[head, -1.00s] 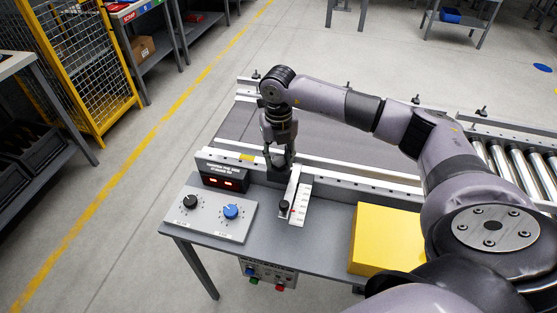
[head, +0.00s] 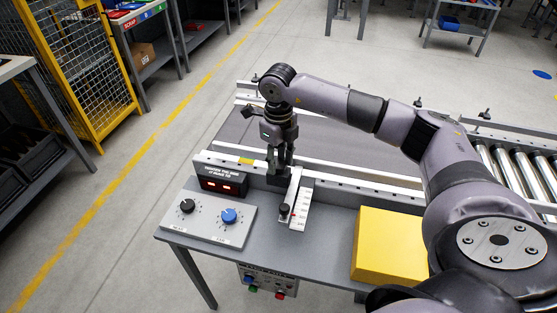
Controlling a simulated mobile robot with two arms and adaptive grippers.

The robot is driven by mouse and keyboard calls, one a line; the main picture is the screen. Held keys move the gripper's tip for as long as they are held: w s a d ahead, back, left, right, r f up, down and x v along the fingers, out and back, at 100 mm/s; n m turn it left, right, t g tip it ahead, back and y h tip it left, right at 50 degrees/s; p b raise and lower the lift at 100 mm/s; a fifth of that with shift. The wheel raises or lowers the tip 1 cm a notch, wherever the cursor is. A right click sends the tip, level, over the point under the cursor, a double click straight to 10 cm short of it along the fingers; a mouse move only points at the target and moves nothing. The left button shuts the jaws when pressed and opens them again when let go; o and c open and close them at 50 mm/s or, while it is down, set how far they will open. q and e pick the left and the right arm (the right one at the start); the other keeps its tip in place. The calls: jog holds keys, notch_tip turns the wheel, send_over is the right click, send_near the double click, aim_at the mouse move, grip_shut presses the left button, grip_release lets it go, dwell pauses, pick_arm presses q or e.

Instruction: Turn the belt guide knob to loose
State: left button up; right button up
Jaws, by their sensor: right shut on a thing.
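My right gripper (head: 279,176) points down at the near side rail of the belt. It is shut on the belt guide knob, a dark part at the rail that the fingers mostly hide; its exact setting cannot be read. A pale guide arm (head: 294,186) runs from beside the fingers toward the front, next to a white scale strip (head: 301,207) with a red mark. A small black knob (head: 284,209) stands on the arm's front end, apart from the fingers. My left gripper is not in view.
A grey panel with a black dial (head: 187,206) and a blue dial (head: 229,216) lies left of the scale. A black display box (head: 222,181) with red digits stands behind it. A yellow box (head: 389,245) sits to the right, under my arm. Rollers (head: 510,172) are at far right.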

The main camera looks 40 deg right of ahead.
aim_at(279, 164)
dwell(0.4)
jog(key=o, duration=1.2)
notch_tip(279, 164, up, 12)
jog(key=shift+r, duration=0.1)
